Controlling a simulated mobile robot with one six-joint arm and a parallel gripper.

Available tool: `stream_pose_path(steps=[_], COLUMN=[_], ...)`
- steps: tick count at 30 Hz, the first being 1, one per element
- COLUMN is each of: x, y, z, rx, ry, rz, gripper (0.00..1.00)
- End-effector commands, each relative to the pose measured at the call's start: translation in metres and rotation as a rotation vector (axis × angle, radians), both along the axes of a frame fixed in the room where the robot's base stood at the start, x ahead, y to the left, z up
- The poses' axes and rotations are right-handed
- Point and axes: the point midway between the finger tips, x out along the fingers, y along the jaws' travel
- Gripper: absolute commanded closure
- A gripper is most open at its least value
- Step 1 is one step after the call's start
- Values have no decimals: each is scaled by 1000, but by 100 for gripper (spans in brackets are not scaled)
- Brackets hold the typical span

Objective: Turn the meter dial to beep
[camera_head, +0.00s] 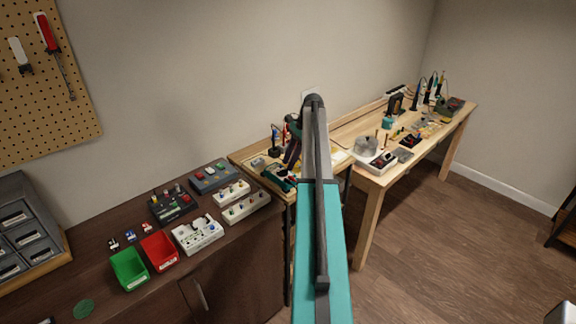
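My teal and dark arm rises through the middle of the view and bends over at its top. Its dark end, my gripper (292,152), points down over the near end of the light wood bench (343,133). It is small and partly behind my arm, so its fingers cannot be made out. A teal-and-dark item (278,179) lies on the bench just below it; I cannot tell whether this is the meter. No dial or dial setting can be read. My arm hides part of the bench.
A dark cabinet (240,262) at left carries a green bin (129,269), a red bin (160,250) and several small pedal-like boxes. A grey drawer unit (25,232) stands far left.

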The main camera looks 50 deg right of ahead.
Motion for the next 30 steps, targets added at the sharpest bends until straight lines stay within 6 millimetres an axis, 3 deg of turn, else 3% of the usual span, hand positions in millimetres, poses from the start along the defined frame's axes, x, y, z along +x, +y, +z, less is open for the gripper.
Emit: stream_pose_path(steps=[21,30], x=[-14,-16], y=[-33,-36], z=[86,100], rx=[0,0], ry=[0,1], rz=[0,0], gripper=[72,72])
